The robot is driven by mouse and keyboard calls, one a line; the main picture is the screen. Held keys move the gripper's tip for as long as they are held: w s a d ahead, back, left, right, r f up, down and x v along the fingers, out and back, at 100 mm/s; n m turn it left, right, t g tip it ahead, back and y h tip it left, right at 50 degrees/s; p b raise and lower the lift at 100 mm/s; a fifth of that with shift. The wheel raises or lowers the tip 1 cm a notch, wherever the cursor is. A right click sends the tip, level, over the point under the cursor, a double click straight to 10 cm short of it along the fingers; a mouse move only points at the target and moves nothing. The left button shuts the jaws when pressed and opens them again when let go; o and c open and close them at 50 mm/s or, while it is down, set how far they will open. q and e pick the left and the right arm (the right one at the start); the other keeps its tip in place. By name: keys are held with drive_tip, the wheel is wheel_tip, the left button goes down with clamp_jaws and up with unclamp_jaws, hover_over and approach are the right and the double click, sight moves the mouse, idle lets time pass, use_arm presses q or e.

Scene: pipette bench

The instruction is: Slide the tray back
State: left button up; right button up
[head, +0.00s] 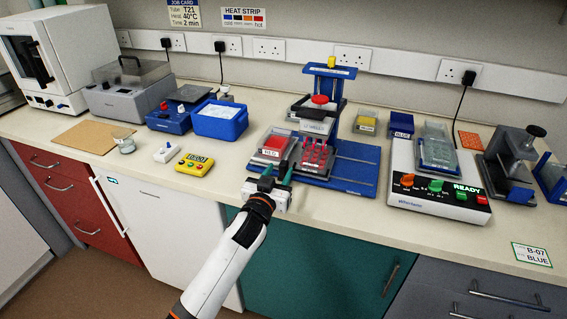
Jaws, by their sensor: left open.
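A blue pipette stand (355,185) stands on the bench in the middle of the head view, with an upright column and a red knob (320,100). On its base, toward the left, sits a grey tray (292,160) carrying a red block labelled RED (274,146) and a plate with red wells (316,156). My left gripper (278,170) is at the tray's front edge, its two greenish fingers apart and pointing at the tray. Nothing shows between the fingers. I cannot tell whether they touch the tray. My right gripper is not in view.
A yellow timer (195,163) and a blue tub (221,120) stand left of the stand. A white device reading READY (437,190) stands to the right, beside a dark press (511,165). The stand's base is bare right of the tray.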

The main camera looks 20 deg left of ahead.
sight(282, 167)
use_arm(q)
drive_tip(key=shift+w+d, duration=0.1)
drive_tip(key=shift+w, duration=2.2)
clamp_jaws()
